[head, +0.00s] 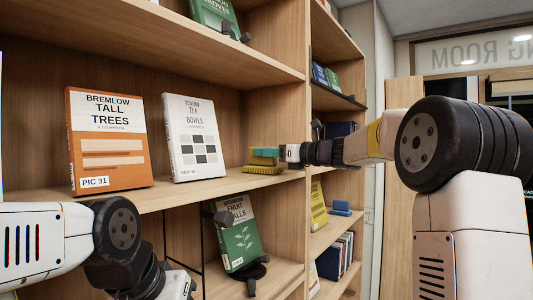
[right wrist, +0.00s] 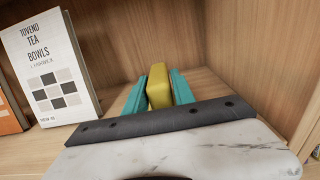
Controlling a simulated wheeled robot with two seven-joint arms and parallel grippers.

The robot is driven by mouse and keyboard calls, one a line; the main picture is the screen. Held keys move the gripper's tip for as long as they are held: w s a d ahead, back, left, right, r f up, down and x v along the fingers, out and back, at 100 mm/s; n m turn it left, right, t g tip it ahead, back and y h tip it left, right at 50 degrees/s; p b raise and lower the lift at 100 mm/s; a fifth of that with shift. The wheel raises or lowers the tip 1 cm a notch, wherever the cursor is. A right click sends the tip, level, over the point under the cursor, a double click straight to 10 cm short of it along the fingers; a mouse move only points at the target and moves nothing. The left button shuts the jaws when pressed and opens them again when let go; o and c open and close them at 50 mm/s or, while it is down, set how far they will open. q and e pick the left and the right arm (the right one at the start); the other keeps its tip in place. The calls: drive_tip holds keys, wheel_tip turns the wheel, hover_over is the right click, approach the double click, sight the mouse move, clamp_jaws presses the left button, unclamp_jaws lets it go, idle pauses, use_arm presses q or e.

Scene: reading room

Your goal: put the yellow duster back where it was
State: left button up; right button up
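The yellow duster (head: 260,169) is at the right end of the middle shelf, low against the shelf board; it also shows in the right wrist view (right wrist: 158,88). My right gripper (head: 264,154) reaches in from the right, and its teal fingers (right wrist: 164,90) lie against both sides of the duster. The gripper is shut on it. In the head view the fingers cover part of the duster, and I cannot tell whether it rests on the board. My left arm is at the lower left; its gripper's fingers are out of the frame.
An orange book (head: 108,150) and a white tea bowls book (head: 193,150) stand left of the duster on the same shelf (head: 160,195). An upright divider (head: 306,215) is close on the right. A green book (head: 236,235) stands below. A blue block (head: 340,208) lies on another shelf.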

drive_tip(key=shift+o, duration=1.1)
drive_tip(key=shift+r, duration=0.1)
drive_tip(key=v, duration=1.2)
drive_tip(key=s+a+f+n+g+h, duration=0.3)
drive_tip(key=s+f+n, duration=0.45)
drive_tip(key=s, duration=0.25)
drive_tip(key=s+d+f+n+h, duration=0.3)
drive_tip(key=s+f+n+h, duration=0.1)
drive_tip(key=s+f+n, duration=0.5)
drive_tip(key=s+d+f+n+g+h, duration=0.1)
drive_tip(key=s+d+f+n+h, duration=0.3)
drive_tip(key=s+f+n, duration=0.5)
wheel_tip(320, 180, down, 2)
drive_tip(key=shift+s+f+h, duration=0.2)
drive_tip(key=shift+s+h, duration=0.3)
drive_tip(key=shift+h, duration=0.2)
